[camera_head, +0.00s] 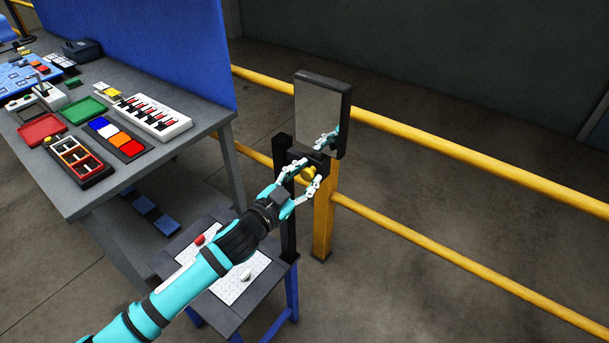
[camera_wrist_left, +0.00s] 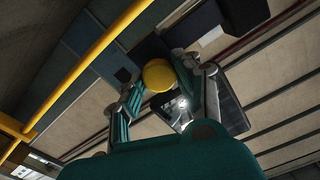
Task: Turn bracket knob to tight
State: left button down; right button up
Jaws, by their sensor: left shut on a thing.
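The yellow bracket knob (camera_head: 308,173) sits on the black bracket (camera_head: 297,153) below a dark-framed mirror or panel (camera_head: 321,115). My left gripper (camera_head: 311,181) reaches the knob from the lower left, with its white fingers around it. In the left wrist view, the round yellow knob (camera_wrist_left: 159,75) shows between the two fingers of my left gripper (camera_wrist_left: 165,90). The left gripper is shut on the knob. The fingers partly hide the knob in the head view. No mark showing how tight the knob is can be made out. My right gripper is not in view.
A yellow rail (camera_head: 430,145) and post (camera_head: 324,222) stand behind the bracket. A grey workbench (camera_head: 190,140) with trays and blocks is at the left. A small blue-legged table (camera_head: 224,316) stands below my left arm. Open floor lies at the right.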

pick_arm(q)
jog(key=m, duration=0.3)
jog(key=shift+m, duration=0.4)
jog(key=m, duration=0.3)
jog(key=shift+d+m, duration=0.1)
jog(key=shift+m, duration=0.2)
jog(key=m, duration=0.2)
jog(key=shift+m, duration=0.3)
jog(key=m, duration=0.4)
jog(key=shift+f+m+p, duration=0.15)
jog(key=shift+m+p, duration=0.15)
jog(key=shift+p, duration=0.1)
jog(key=m, duration=0.3)
jog(key=shift+m, duration=0.3)
jog(key=m+p, duration=0.1)
jog(key=m, duration=0.2)
jog(key=shift+f+m, duration=0.15)
jog(key=shift+m, duration=0.25)
jog(key=m+p, duration=0.1)
jog(key=m, duration=0.4)
jog(key=shift+f+m, duration=0.1)
jog(key=shift+m, duration=0.3)
